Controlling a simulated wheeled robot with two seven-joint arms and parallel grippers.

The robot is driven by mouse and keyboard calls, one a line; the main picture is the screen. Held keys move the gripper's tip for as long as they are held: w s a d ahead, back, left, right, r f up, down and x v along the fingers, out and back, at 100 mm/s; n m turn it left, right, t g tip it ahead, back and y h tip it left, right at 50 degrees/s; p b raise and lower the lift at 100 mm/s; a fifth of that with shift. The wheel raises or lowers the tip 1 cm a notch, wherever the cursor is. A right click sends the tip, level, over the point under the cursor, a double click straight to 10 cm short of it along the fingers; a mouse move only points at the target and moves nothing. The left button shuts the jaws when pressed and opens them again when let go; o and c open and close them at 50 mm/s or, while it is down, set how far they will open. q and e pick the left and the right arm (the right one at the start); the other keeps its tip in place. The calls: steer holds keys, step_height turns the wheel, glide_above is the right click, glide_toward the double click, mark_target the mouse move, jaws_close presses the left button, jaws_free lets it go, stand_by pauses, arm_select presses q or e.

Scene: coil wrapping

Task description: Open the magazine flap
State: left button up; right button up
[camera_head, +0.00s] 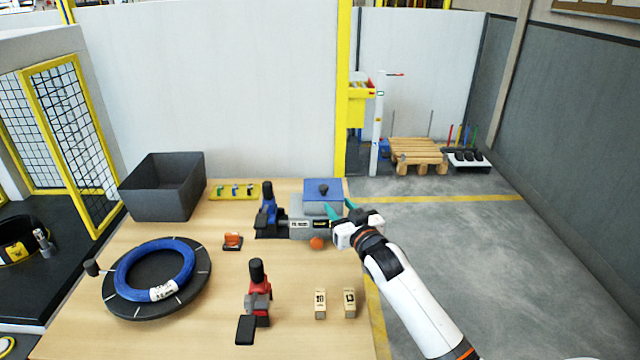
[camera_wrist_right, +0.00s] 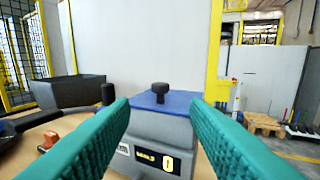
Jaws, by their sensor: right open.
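The magazine is a grey box (camera_head: 308,231) at the back right of the table, with a blue flap (camera_head: 312,196) lying flat on top and a dark knob (camera_head: 323,188) standing on it. In the right wrist view the blue flap (camera_wrist_right: 182,102) and its knob (camera_wrist_right: 160,91) appear beyond and between the fingers. My right gripper (camera_head: 340,210) has teal fingers spread apart, at the right side of the magazine. The fingers hold nothing, and the knob is apart from them. My left gripper is not in view.
A blue tool (camera_head: 268,214) stands just left of the magazine. An orange ball (camera_head: 316,243) lies in front. A red tool (camera_head: 257,290), two tan blocks (camera_head: 320,303), a turntable with a blue coil (camera_head: 127,270) and a dark bin (camera_head: 155,195) share the table.

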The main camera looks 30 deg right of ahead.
mark_target(325, 190)
steer(key=w, duration=0.3)
steer(key=w+d, duration=0.1)
steer(key=w, duration=0.2)
steer(key=w+p, duration=0.1)
steer(key=w, duration=0.1)
steer(key=shift+w+d+r, duration=0.1)
steer(key=shift+w+d, duration=0.1)
steer(key=shift+w, duration=0.65)
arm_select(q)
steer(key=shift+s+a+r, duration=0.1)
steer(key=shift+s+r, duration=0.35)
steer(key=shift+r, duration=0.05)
arm_select(e)
steer(key=shift+w+d, duration=0.1)
steer(key=shift+w, duration=0.05)
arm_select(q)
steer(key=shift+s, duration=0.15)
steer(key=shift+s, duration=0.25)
arm_select(e)
jaws_close()
